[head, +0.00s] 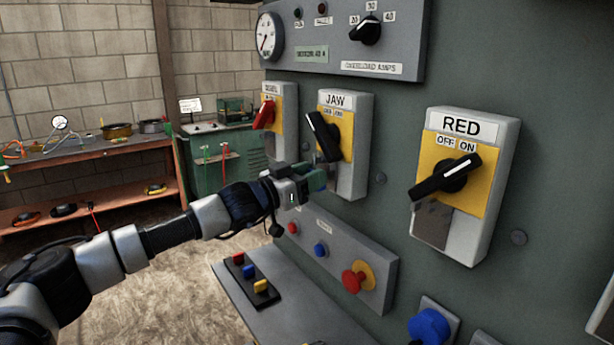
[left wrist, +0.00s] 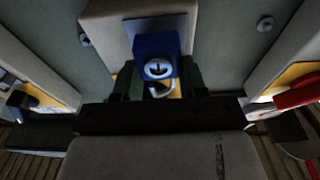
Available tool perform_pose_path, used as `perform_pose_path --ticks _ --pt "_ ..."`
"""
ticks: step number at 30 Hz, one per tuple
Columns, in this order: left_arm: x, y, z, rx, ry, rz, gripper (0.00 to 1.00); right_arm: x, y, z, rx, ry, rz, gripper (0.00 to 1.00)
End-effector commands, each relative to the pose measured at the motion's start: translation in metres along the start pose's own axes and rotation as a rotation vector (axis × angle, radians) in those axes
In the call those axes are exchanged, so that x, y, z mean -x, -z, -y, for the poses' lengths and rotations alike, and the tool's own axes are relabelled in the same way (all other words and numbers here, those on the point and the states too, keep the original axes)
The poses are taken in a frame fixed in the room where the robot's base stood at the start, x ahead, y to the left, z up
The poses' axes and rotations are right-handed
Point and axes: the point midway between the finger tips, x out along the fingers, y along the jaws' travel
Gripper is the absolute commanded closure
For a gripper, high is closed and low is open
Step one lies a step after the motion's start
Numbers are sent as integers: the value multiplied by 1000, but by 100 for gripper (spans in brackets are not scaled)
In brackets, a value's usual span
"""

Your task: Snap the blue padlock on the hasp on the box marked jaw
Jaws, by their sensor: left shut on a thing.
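The box marked JAW (head: 360,112) is a grey housing with a yellow plate and a tilted black handle (head: 323,137). My left gripper (head: 314,179) is at the lower left of this box and hides its lower part, where the hasp lies. In the left wrist view the blue padlock (left wrist: 157,63), its round keyway facing the camera, sits between the two dark green fingers, which are shut on it. It is in front of the box's lower part (left wrist: 105,24). I cannot tell whether its shackle is through the hasp. My right gripper is not in view.
The box marked RED (head: 465,128) stands right of JAW; another box (head: 287,112) with a red handle stands left. A workbench (head: 90,152) stands behind.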

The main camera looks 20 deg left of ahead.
Motion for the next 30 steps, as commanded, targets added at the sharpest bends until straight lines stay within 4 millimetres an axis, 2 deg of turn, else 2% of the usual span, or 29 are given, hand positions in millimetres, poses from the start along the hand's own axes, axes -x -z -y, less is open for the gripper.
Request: perform_pose_path --ticks 9,10,15,24,26,30 --pt "-8 0 0 0 -1 -1 83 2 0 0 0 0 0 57" --pt "-8 -1 0 -1 -1 -1 53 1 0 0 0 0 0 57" --pt "-8 -1 0 -1 0 -1 28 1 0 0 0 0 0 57" --pt "-5 -2 0 0 0 1 28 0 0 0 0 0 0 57" --pt "0 -3 1 0 1 1 28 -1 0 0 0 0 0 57" --pt "22 -4 1 -1 2 2 28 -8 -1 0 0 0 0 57"
